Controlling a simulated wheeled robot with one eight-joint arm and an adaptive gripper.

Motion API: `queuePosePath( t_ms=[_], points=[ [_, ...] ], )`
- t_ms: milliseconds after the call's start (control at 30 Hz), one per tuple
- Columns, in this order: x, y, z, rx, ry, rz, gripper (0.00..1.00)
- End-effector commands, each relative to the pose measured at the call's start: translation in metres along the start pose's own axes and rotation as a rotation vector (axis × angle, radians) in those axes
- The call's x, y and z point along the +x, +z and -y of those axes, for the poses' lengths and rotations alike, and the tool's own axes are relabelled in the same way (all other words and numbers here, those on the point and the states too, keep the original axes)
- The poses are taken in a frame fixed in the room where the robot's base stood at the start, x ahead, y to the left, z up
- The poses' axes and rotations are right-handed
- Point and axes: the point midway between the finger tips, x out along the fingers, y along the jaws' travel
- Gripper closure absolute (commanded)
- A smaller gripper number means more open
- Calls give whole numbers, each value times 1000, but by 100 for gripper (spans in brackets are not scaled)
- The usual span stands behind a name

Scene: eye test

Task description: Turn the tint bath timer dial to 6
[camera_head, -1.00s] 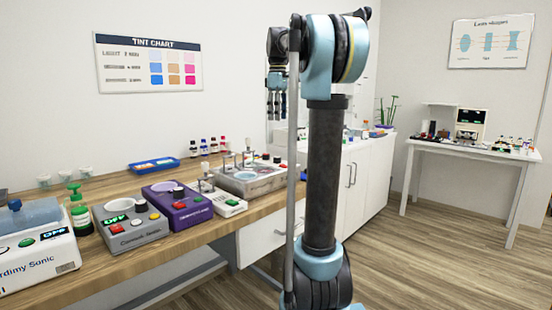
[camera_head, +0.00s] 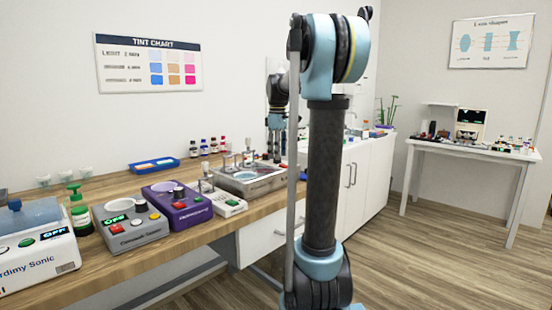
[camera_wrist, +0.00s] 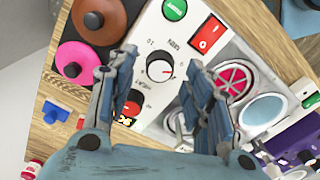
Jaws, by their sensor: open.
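The tint bath (camera_head: 243,188) is a silver unit with round basins on the bench in the head view. My gripper (camera_wrist: 161,66) is open and empty, with one finger on each side of the dial in the picture. I cannot tell whether it touches. In the head view my gripper (camera_head: 276,148) points down at the bath's right end.
The panel also has a green button (camera_wrist: 175,9) and a red switch (camera_wrist: 207,35). Pink (camera_wrist: 235,80) and pale blue (camera_wrist: 263,111) basins lie to the right. Orange and pink round items stand at the left. A purple device (camera_head: 178,205) and bottles (camera_head: 203,147) stand nearby.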

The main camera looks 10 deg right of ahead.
Motion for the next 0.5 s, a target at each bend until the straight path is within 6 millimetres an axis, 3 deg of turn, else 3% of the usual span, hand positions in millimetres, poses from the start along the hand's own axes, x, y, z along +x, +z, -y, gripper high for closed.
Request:
queuePosePath(
  t_ms=[200,500],
  points=[
    [17,0,0,0,0,0,53],
    [19,0,0,0,0,0,53]
  ],
)
